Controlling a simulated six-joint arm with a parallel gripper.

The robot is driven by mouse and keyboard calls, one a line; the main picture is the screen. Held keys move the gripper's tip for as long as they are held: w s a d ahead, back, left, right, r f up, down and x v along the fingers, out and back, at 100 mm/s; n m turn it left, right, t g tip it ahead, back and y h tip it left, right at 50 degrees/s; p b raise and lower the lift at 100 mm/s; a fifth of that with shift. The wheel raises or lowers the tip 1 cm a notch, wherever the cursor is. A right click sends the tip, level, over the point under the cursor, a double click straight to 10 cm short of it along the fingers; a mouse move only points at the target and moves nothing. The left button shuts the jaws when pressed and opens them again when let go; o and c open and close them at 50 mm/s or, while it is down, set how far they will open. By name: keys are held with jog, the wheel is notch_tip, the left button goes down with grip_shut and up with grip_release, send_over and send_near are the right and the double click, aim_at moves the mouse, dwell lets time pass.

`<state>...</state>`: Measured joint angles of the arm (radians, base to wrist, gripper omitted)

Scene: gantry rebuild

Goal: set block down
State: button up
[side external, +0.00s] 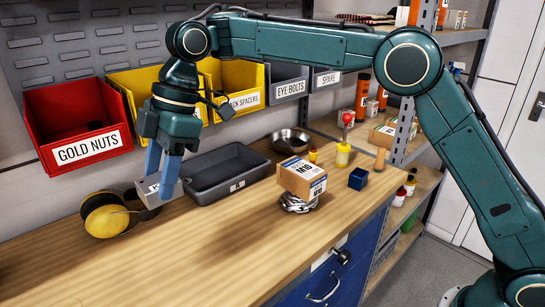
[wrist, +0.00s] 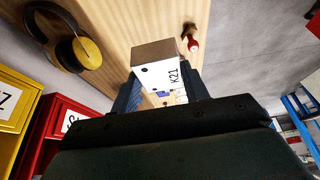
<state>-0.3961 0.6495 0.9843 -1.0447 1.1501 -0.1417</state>
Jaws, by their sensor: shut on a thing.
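The block (side external: 149,190) is a small box with a white labelled face, held low over the left part of the bench. In the wrist view the block (wrist: 158,74) shows a white face marked K21 and a brown-grey side. My gripper (side external: 160,184) points down, with its blue fingers shut on the block. The wrist view shows the fingers of my gripper (wrist: 161,86) on both sides of it. I cannot tell whether the block's underside touches the bench (side external: 215,245).
Yellow earmuffs (side external: 103,216) lie close to the block, at its left. A grey tray (side external: 227,173) is at its right. A box marked M10 (side external: 302,178) sits on a coiled item further right. A red bin (side external: 75,125) hangs behind. The bench front is clear.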

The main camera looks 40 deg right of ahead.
notch_tip(320, 180, down, 15)
jog(key=shift+f, duration=0.15)
dwell(0.5)
jog(key=shift+f, duration=0.15)
jog(key=shift+f, duration=2)
jog(key=shift+f, duration=0.1)
jog(key=o, duration=1.1)
jog(key=v, duration=1.2)
